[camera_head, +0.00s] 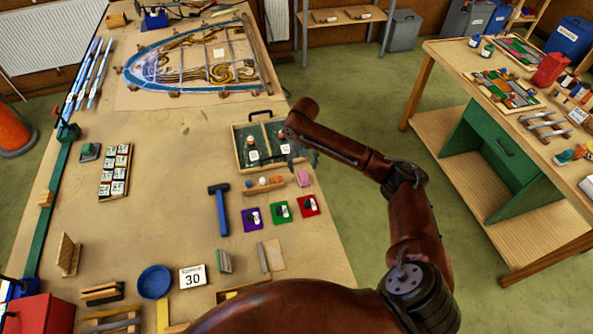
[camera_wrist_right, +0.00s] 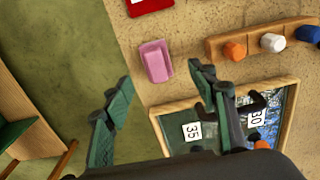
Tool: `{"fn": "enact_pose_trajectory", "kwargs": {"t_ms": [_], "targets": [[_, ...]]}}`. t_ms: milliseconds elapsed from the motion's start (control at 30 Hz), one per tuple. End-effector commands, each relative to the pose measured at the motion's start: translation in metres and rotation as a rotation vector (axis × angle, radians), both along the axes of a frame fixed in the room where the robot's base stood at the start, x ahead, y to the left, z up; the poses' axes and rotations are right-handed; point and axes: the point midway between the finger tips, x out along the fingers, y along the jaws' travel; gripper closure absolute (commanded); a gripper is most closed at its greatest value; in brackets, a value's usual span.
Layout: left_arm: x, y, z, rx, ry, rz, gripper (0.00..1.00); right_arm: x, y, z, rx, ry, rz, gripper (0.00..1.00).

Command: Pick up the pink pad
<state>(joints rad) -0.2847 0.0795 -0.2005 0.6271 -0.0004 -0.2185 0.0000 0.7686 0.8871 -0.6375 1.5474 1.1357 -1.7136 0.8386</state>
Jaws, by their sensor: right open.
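The pink pad (camera_head: 303,178) lies on the table near its right edge, just in front of the wooden-framed green tray. In the right wrist view the pink pad (camera_wrist_right: 156,62) is a small block lying flat, ahead of the fingertips and between their lines. My right gripper (camera_wrist_right: 160,82) is open and empty, with its two green fingers spread apart. In the head view my right gripper (camera_head: 303,158) hangs above the tray's right side, partly hidden by its own arm. The pad is apart from both fingers. My left gripper is not in view.
The framed tray (camera_head: 236,151) holds dark items with number labels. A wooden holder (camera_head: 263,186) with coloured plugs stands left of the pad. Red (camera_head: 309,206), green (camera_head: 281,210) and purple (camera_head: 253,218) squares lie in front. A blue hammer (camera_head: 219,207) lies further left.

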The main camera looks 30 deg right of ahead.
Motion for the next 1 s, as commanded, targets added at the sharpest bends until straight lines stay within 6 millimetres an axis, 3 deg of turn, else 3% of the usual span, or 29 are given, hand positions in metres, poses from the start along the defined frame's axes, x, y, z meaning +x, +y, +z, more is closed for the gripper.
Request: {"fn": "enact_pose_trajectory", "kwargs": {"t_ms": [433,633,900,1000], "targets": [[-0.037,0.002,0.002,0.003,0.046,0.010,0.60,0.005,0.003,-0.049,-0.001,0.003,0.015,0.47],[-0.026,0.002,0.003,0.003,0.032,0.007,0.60,0.004,0.000,-0.074,0.000,0.002,0.014,0.47],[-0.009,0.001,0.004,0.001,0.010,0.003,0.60,0.003,-0.001,-0.078,-0.001,0.001,0.012,0.47],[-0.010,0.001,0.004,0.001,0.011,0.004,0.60,0.003,-0.001,-0.077,-0.001,0.001,0.011,0.53]]}}
